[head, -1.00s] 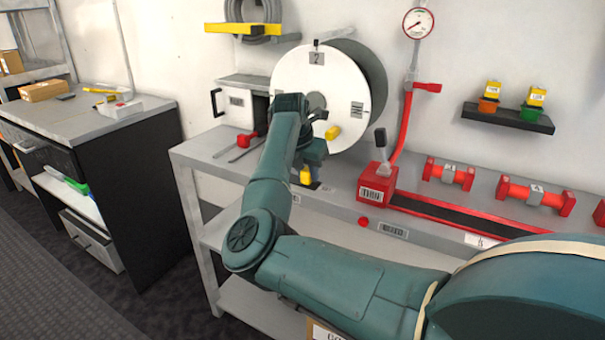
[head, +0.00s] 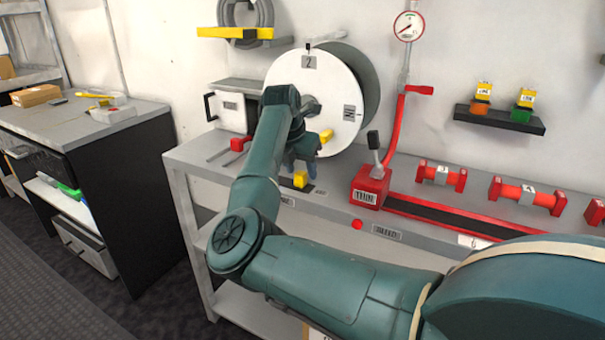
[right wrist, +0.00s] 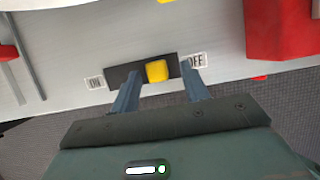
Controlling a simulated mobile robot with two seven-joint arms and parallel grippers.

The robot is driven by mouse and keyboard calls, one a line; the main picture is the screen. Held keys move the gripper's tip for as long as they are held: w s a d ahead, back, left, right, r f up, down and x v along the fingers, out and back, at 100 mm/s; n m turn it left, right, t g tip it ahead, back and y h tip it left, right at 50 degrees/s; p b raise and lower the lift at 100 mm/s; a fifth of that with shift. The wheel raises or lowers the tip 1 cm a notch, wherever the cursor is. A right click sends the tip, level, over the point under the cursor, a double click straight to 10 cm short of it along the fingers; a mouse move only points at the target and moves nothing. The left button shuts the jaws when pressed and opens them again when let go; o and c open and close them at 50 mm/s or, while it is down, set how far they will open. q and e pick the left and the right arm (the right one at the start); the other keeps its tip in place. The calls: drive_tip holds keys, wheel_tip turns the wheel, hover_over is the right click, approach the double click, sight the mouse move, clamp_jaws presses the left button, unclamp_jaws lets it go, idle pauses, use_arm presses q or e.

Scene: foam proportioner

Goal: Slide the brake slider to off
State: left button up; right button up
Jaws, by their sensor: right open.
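The brake slider's yellow knob (right wrist: 156,70) sits on a short black track (right wrist: 121,76), with an ON label (right wrist: 95,83) at the left end and an OFF label (right wrist: 194,60) at the right. The knob is right of the track's middle, towards OFF. In the head view the knob (head: 301,180) shows at the bench's front edge, below the reel. My right gripper (right wrist: 159,69) is open, its blue fingers on either side of the knob with gaps visible. Whether the fingertips touch the panel I cannot tell. My left gripper is not in view.
A white hose reel (head: 290,80) with a yellow crank handle (head: 326,136) stands just behind my right gripper. A red box with a lever (head: 370,187) stands to the right. A red-handled lever (head: 237,145) is at the left of the bench.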

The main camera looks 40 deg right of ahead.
drive_tip(key=v, duration=1)
drive_tip(key=shift+r, duration=0.2)
drive_tip(key=shift+s+a+f, duration=0.1)
drive_tip(key=shift+s, duration=0.05)
